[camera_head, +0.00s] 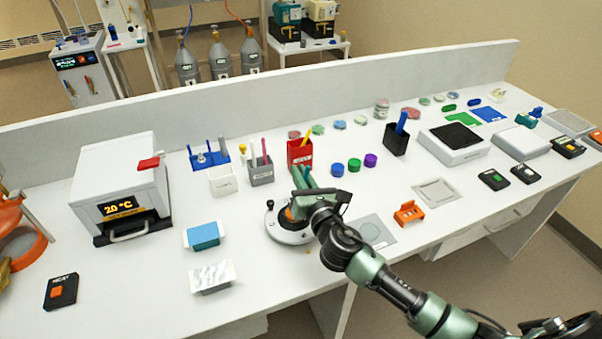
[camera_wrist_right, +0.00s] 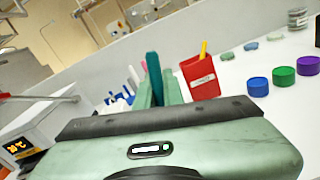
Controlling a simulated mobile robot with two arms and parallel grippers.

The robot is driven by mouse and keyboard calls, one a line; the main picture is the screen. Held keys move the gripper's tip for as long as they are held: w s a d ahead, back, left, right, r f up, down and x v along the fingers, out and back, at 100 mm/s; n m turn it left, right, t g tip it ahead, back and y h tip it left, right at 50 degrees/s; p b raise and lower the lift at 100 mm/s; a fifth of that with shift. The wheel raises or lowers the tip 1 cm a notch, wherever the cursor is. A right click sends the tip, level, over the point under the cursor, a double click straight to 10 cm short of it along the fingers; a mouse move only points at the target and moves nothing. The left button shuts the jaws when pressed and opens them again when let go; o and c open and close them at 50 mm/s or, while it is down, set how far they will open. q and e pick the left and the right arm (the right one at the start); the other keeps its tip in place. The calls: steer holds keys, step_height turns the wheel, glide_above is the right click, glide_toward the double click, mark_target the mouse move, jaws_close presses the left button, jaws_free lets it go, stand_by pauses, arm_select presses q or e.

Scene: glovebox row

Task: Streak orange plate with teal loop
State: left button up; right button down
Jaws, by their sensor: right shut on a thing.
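My right gripper (camera_head: 301,180) reaches in over the bench above a round white turntable (camera_head: 285,236). The orange plate (camera_head: 293,214) lies on the turntable, mostly hidden by my right gripper and wrist. In the right wrist view my green fingers (camera_wrist_right: 158,92) are shut on the upright teal loop (camera_wrist_right: 153,68). The loop's lower end is hidden, so I cannot tell whether it touches the plate. My left gripper is not in view.
A red holder (camera_head: 300,153) stands just behind the gripper. Blue, green and purple caps (camera_head: 354,165) are to its right. A grey mat with a faint circle (camera_head: 372,231) and an orange holder (camera_head: 408,213) lie right of the turntable. A white incubator (camera_head: 120,185) stands left.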

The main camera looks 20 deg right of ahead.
steer(key=shift+a, duration=0.8)
stand_by(0.6)
steer(key=shift+w+p, duration=0.4)
steer(key=shift+w+d+p, duration=0.1)
steer(key=shift+d+p, duration=0.25)
steer(key=shift+d, duration=1.25)
stand_by(1.7)
steer(key=shift+r, duration=0.1)
step_height(320, 180, up, 6)
steer(key=p, duration=0.6)
stand_by(0.5)
